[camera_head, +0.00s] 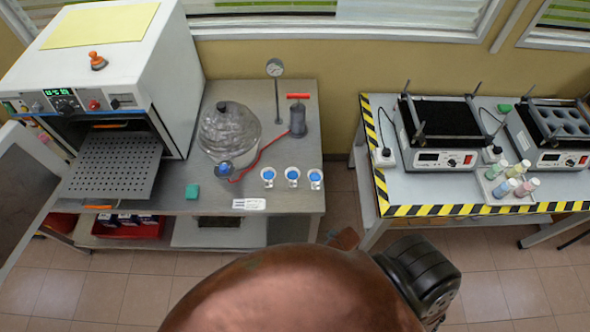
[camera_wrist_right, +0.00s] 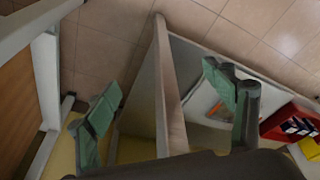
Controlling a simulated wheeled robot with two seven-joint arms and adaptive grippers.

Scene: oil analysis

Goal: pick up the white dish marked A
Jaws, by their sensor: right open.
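My left gripper is not in view.
The bench (camera_head: 281,211) also holds a glass desiccator (camera_head: 229,128), a pump (camera_head: 297,118) with a red hose, a gauge stand (camera_head: 275,85) and an open oven (camera_head: 115,70). A striped table (camera_head: 470,190) stands to the right. A red box (camera_wrist_right: 290,122) is below the bench.

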